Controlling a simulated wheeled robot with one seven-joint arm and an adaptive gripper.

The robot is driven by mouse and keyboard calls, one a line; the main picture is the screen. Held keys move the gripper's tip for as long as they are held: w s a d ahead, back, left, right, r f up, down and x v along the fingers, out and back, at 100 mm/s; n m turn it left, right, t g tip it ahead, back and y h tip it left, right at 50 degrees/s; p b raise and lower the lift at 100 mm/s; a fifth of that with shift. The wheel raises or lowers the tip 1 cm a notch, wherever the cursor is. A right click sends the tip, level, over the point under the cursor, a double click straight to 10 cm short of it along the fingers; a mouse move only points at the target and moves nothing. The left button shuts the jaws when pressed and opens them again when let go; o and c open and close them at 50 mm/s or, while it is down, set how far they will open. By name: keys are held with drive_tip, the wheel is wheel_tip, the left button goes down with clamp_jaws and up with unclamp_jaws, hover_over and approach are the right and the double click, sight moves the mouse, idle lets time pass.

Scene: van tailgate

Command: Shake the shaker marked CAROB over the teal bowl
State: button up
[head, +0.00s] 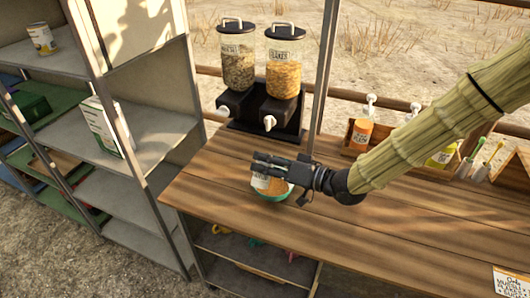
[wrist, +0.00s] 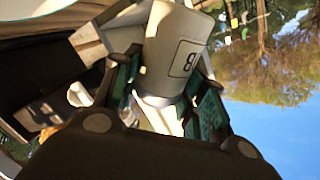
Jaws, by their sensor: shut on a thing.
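My gripper (head: 262,167) is over the teal bowl (head: 273,198) on the wooden counter and hides part of it. Orange-brown contents show inside the bowl. In the wrist view my gripper (wrist: 165,100) is shut on a pale cylindrical shaker (wrist: 172,42), which sits between the teal finger pads. Only part of a framed dark mark, like a B, is readable on it; the word CAROB cannot be read. In the head view a small pale labelled piece of the shaker (head: 260,182) shows just below the fingers. The wrist view is upside down, so my wrist is turned over.
Two dispensers with black lids (head: 238,62) (head: 284,68) stand behind the bowl. An orange pump bottle (head: 362,130) stands in a wooden caddy at the back right. Grey shelving (head: 150,150) is at left.

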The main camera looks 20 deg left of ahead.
drive_tip(key=m+p, duration=0.1)
drive_tip(key=w+f+m+p, duration=0.1)
drive_tip(key=m+p, duration=0.1)
drive_tip(key=shift+w+f+g+h, duration=0.25)
drive_tip(key=shift+f+g+h, duration=0.05)
drive_tip(key=shift+g, duration=0.1)
drive_tip(key=shift+w+d+f+m+g+p, duration=0.1)
drive_tip(key=shift+w+f+m+g+p, duration=0.4)
drive_tip(key=shift+m+p, duration=1.05)
drive_tip(key=shift+w+a+f+m+g+p, duration=0.1)
drive_tip(key=shift+w+f+m+g+p, duration=0.4)
drive_tip(key=shift+m+p, duration=0.95)
drive_tip(key=shift+w+d+f+m+g+p, duration=0.1)
drive_tip(key=shift+w+f+m+g+p, duration=0.45)
drive_tip(key=shift+m+p, duration=1)
drive_tip(key=shift+s+r+m+b, duration=0.1)
drive_tip(key=shift+s+m+b, duration=0.05)
drive_tip(key=shift+m+b, duration=0.3)
wheel_tip(320, 180, up, 5)
drive_tip(key=p, duration=0.3)
